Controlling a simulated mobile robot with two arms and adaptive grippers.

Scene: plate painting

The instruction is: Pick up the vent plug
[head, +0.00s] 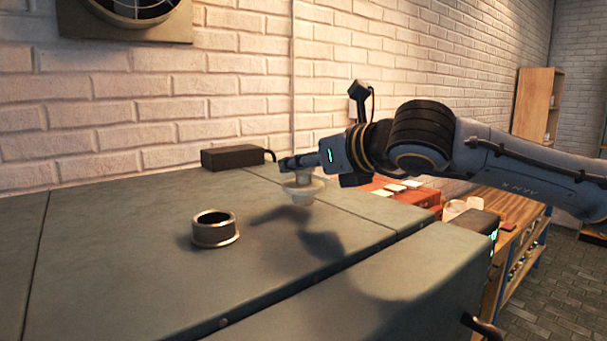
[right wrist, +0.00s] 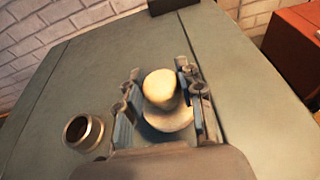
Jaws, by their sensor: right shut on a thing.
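In the right wrist view the plug (right wrist: 163,97) sits between the two fingers of the right gripper (right wrist: 163,100). A short metal ring (head: 214,229), open at the top with a dark inside, stands on the surface left of the plug. It also shows in the right wrist view (right wrist: 84,132). My left gripper is out of view.
The grey top (head: 120,245) is mostly clear around the ring. A black box (head: 238,157) with a cable lies at its back edge by the white brick wall. Red boxes (head: 413,193) and a wooden workbench (head: 521,243) are at the right. A wooden cabinet (head: 535,105) stands farther back.

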